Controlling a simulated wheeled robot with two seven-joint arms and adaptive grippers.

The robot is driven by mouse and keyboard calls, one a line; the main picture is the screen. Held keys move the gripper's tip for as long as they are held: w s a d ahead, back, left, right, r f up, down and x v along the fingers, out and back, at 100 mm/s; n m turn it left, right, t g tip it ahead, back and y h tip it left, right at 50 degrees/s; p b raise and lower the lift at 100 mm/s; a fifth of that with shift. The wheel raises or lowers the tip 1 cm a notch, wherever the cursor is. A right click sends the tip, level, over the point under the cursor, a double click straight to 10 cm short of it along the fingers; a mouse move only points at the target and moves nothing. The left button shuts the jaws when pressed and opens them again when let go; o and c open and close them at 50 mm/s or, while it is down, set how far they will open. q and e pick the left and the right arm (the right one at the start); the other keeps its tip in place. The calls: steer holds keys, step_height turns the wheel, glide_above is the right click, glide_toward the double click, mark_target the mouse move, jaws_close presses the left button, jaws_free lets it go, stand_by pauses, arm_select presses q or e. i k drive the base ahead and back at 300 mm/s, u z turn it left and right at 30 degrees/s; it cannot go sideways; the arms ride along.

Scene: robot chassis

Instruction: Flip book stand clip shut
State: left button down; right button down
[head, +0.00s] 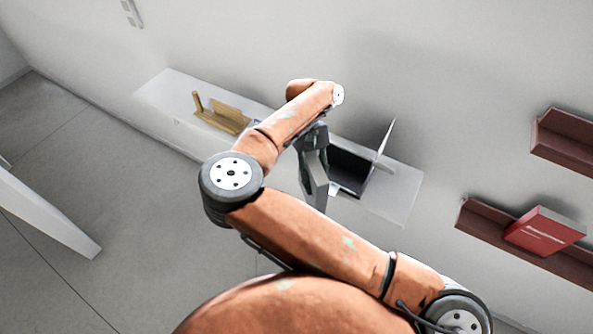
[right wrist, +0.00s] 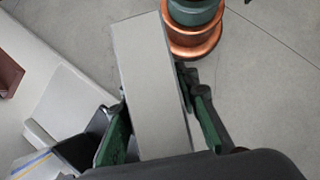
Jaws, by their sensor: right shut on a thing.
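A wooden book stand (head: 222,118) with an upright piece at its left end sits on the left part of the white bench. I cannot make out a separate clip on it. My right gripper (head: 315,178) is over the bench, right of the stand and apart from it. In the right wrist view its two green fingers (right wrist: 158,130) are shut on a long pale grey slab (right wrist: 152,75), which also shows in the head view (head: 317,185). My left gripper is not in view.
The white bench (head: 400,195) stands against the wall. A black and white laptop-like object (head: 350,168) with a raised thin panel is right of the gripper. Dark red wall shelves (head: 475,222) hang at right, one with a red book (head: 543,231). The floor at left is mostly clear.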

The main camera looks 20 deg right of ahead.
mark_target(339, 173)
steer(key=u, duration=1.35)
steer(key=i, duration=3)
steer(key=z, duration=3.65)
steer(key=i, duration=0.45)
steer(key=z, duration=0.05)
